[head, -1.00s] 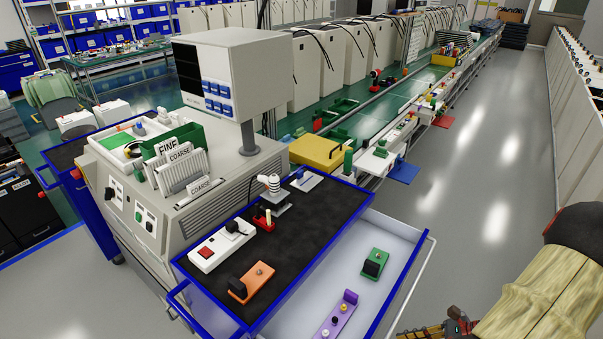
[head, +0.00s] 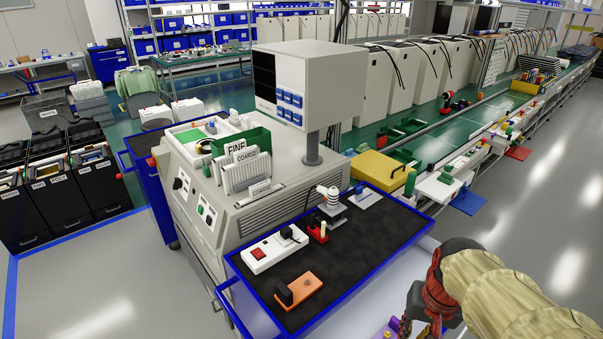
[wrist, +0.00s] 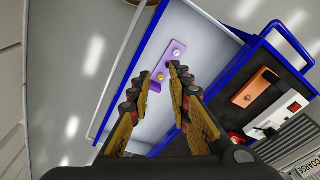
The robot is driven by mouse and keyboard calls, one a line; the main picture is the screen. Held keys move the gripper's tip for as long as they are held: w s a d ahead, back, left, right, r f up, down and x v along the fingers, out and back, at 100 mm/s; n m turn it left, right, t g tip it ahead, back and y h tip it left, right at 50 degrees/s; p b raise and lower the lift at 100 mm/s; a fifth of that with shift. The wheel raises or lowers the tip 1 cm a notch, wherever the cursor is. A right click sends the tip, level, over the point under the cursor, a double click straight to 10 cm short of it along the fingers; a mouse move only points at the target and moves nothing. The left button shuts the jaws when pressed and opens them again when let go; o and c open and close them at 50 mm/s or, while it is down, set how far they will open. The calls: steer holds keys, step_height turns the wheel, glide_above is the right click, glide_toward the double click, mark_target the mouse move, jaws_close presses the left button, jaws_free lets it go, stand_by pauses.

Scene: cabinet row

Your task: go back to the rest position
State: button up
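My gripper (wrist: 159,78) is open, its two fingertips apart in the wrist view with nothing held between them. It points down over the pale open drawer (wrist: 118,112). A purple piece with round knobs (wrist: 168,60) lies in that drawer, beyond the fingertips. In the head view my gripper (head: 418,328) is at the bottom right, partly cut off by the frame edge. My arm covers much of the drawer there.
A blue-rimmed cart with a black mat (head: 370,235) carries an orange piece (head: 298,291) and a white box with a red switch (head: 274,249). A grey machine with a monitor (head: 305,80) stands behind. Open floor (head: 110,285) lies at left, with black bins (head: 95,190) beyond.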

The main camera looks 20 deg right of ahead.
steer(key=w+a+r+n+t, duration=0.1)
steer(key=a+r+n+t, duration=0.1)
steer(key=a+r, duration=0.3)
steer(key=w+a+r+n+t, duration=0.1)
steer(key=a+r+n, duration=0.4)
steer(key=a, duration=0.5)
steer(key=shift+r+t, duration=0.25)
steer(key=shift+t, duration=0.35)
